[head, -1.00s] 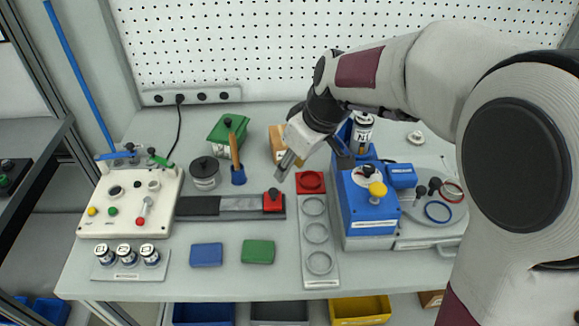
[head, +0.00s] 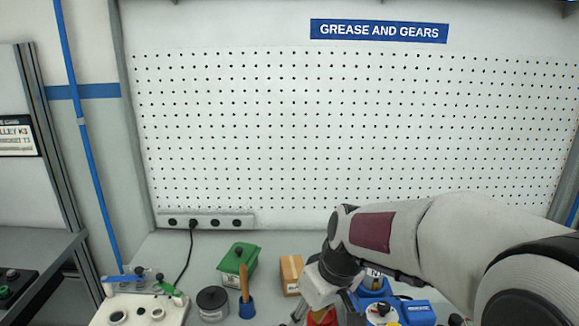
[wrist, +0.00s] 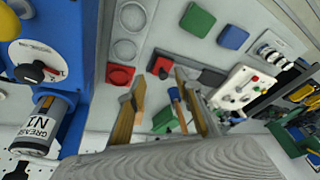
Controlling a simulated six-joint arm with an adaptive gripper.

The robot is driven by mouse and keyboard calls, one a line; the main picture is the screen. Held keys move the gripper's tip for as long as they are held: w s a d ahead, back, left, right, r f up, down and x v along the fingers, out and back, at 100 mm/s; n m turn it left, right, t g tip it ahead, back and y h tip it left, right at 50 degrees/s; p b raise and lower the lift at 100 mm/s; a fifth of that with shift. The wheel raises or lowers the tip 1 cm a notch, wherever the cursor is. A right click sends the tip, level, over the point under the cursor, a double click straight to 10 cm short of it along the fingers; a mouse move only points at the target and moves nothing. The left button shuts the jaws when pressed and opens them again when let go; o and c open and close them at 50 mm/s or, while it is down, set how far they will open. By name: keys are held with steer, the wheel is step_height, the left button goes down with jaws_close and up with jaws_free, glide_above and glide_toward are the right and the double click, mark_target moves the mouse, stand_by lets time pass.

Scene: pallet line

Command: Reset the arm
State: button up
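My gripper (head: 306,310) is low in the head view, in front of the cardboard box, with its tips near the bottom edge. In the wrist view my gripper (wrist: 160,105) shows two fingers standing apart with nothing between them, so it is open and empty. My arm reaches in from the right side of the head view, bent over the bench.
A blue grease machine (wrist: 75,60) with cartridge N1 (wrist: 38,125) stands close beside my gripper. A green tub (head: 238,258), a black-lidded pot (head: 212,303), a cardboard box (head: 290,272) and a white control box (head: 140,312) stand on the bench. The pegboard (head: 350,130) behind is bare.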

steer(key=s+d+r+m+t+h, duration=0.1)
steer(key=s+d+r+m, duration=0.1)
steer(key=s+d, duration=0.2)
steer(key=s+d+r+m+t+h, duration=0.1)
steer(key=s+d, duration=0.4)
steer(key=s, duration=0.6)
steer(key=s+d+r+m+t, duration=0.1)
steer(key=s+d+r+m, duration=0.2)
steer(key=s, duration=0.5)
steer(key=shift+d+r+m+h, duration=0.4)
steer(key=shift+d+r, duration=0.25)
steer(key=shift+r, duration=0.1)
stand_by(0.9)
